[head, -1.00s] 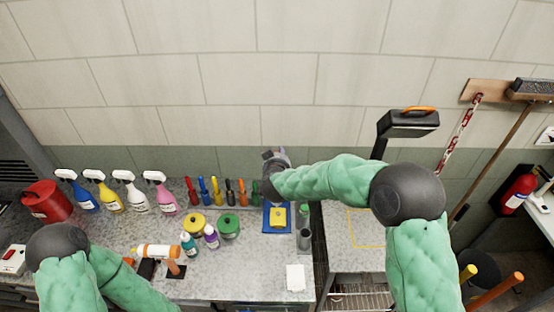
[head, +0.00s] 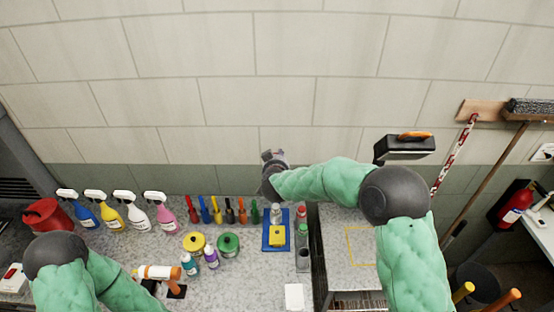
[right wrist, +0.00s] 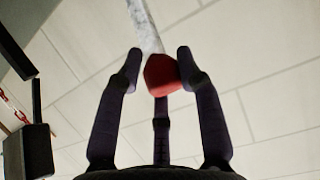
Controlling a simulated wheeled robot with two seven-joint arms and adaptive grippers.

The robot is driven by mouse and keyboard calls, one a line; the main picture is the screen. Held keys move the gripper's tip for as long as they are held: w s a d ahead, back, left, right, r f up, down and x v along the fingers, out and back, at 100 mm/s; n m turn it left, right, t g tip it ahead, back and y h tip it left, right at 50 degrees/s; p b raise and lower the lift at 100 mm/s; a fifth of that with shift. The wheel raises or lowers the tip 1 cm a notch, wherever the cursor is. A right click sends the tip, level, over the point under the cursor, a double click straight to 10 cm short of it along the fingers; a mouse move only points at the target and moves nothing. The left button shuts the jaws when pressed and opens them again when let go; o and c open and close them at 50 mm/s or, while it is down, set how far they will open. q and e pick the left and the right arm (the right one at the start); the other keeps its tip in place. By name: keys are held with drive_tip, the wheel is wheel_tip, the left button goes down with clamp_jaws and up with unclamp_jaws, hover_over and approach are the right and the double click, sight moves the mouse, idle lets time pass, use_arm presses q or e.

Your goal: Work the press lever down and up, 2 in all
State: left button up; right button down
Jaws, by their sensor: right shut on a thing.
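The press stands on the right part of the grey worktop, with a blue base (head: 266,243), a yellow block (head: 277,236) and a grey upright behind it (head: 276,212). My right gripper (head: 270,158) is raised above and behind the press, against the wall. In the right wrist view the lever's red knob (right wrist: 161,75) sits between the fingers, with its pale metal shaft (right wrist: 144,28) running up and away. The right gripper is shut on this knob. In the head view the gripper hides the knob. My left arm is at the lower left; its gripper is not visible.
Several spray bottles (head: 111,209) and a row of coloured-handled tools (head: 229,211) stand left of the press.

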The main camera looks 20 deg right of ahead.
drive_tip(key=shift+a, duration=0.1)
drive_tip(key=c, duration=0.9)
unclamp_jaws()
drive_tip(key=shift+w+a+f, duration=0.1)
drive_tip(key=shift+w+a, duration=0.05)
drive_tip(key=v, duration=1.2)
